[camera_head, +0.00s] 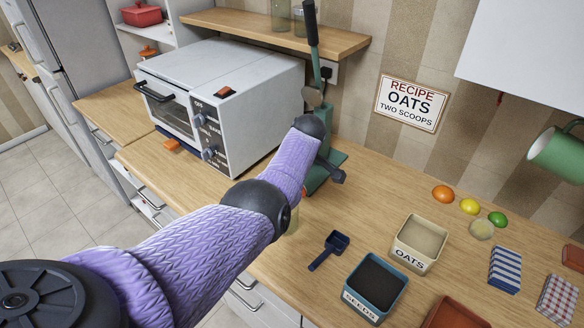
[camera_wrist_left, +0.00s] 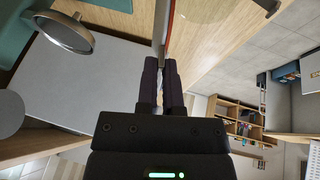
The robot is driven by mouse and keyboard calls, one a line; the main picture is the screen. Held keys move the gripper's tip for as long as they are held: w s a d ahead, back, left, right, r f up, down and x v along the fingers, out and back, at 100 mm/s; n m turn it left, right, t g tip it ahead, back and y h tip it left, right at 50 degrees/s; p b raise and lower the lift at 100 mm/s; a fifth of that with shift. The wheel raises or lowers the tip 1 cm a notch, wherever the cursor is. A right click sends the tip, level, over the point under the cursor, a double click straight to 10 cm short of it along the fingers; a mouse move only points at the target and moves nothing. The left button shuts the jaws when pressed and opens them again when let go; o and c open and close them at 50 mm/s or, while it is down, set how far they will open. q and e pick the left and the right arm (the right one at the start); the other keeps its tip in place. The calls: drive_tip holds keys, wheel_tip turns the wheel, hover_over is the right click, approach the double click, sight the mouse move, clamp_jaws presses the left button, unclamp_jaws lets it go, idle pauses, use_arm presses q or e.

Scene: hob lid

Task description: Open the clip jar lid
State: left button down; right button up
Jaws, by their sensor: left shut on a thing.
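The clip jar (camera_head: 293,222) is mostly hidden behind my left arm in the head view; only a bit of pale glass and an orange-red spot show beside my forearm. In the left wrist view a red-edged clear round piece, which looks like the jar's lid with its seal (camera_wrist_left: 170,22), stands edge-on at my fingertips. My left gripper (camera_wrist_left: 161,68) is shut on a thin part at that edge; whether it is the lid rim or the clip I cannot tell. In the head view my left fingers are hidden by my arm. My right gripper is in neither view.
A white oven (camera_head: 240,90) stands left of my wrist, and a teal device with a tall lever (camera_head: 312,30) stands close behind it. A blue scoop (camera_head: 329,250), an oats tub (camera_head: 420,243) and a seeds tub (camera_head: 376,288) stand to the right. Counter between them is bare.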

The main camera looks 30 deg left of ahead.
use_arm(q)
drive_tip(key=c, duration=1)
unclamp_jaws()
drive_tip(key=shift+c, duration=0.2)
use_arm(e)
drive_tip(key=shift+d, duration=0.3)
use_arm(q)
drive_tip(key=shift+r, duration=0.1)
drive_tip(key=p+v, duration=0.4)
drive_tip(key=v, duration=0.5)
drive_tip(key=shift+d+r, duration=0.25)
drive_tip(key=shift+r, duration=0.05)
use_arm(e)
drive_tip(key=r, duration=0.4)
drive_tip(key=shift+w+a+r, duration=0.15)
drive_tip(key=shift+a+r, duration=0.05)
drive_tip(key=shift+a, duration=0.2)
use_arm(q)
drive_tip(key=shift+s, duration=0.1)
drive_tip(key=shift+c, duration=0.2)
